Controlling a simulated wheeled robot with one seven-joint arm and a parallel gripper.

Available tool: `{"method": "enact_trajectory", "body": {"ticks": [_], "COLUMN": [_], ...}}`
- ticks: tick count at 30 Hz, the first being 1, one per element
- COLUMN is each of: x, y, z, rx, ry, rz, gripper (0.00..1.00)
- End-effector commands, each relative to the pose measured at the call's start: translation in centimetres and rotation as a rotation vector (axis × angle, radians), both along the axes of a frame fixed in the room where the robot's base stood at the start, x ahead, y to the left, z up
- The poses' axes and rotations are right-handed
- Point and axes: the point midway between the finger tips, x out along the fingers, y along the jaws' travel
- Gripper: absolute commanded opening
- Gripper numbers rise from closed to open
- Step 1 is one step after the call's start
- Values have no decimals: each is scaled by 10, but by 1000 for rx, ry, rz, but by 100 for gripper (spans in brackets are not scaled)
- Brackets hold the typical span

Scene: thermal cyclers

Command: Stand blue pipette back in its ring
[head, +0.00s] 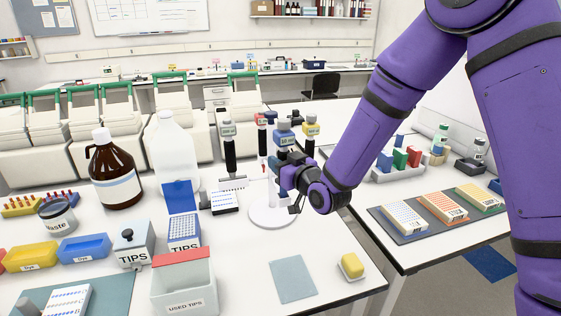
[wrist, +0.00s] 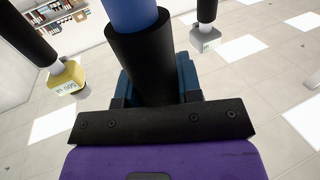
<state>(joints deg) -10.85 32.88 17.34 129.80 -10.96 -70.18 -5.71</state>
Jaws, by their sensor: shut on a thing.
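The blue pipette (head: 284,127) is upright at the pipette stand, its blue top showing above my gripper. My gripper (head: 287,174) is shut on its body, beside the stand's white round base (head: 274,216). In the wrist view the pipette (wrist: 135,12) passes down between my blue finger pads (wrist: 155,85), with a black sleeve-like part around it. A dark pipette with a grey-green top (head: 229,130), a red one (head: 262,122) and a yellow one (head: 311,130) hang around the stand. The blue pipette's ring is hidden, so I cannot tell whether it is seated.
A clear bottle (head: 168,150) and brown bottle (head: 115,175) stand left of the stand. A blue tip box (head: 184,230) and used-tips bin (head: 184,287) are in front. A grey-blue mat (head: 293,279) and yellow block (head: 351,266) lie at front right. The table edge is close by.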

Motion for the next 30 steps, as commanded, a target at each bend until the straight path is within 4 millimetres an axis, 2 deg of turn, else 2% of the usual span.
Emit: {"method": "enact_trajectory", "body": {"ticks": [30], "x": [0], "y": [0], "z": [-22], "rx": [0], "ry": [0], "rz": [0], "gripper": [25]}}
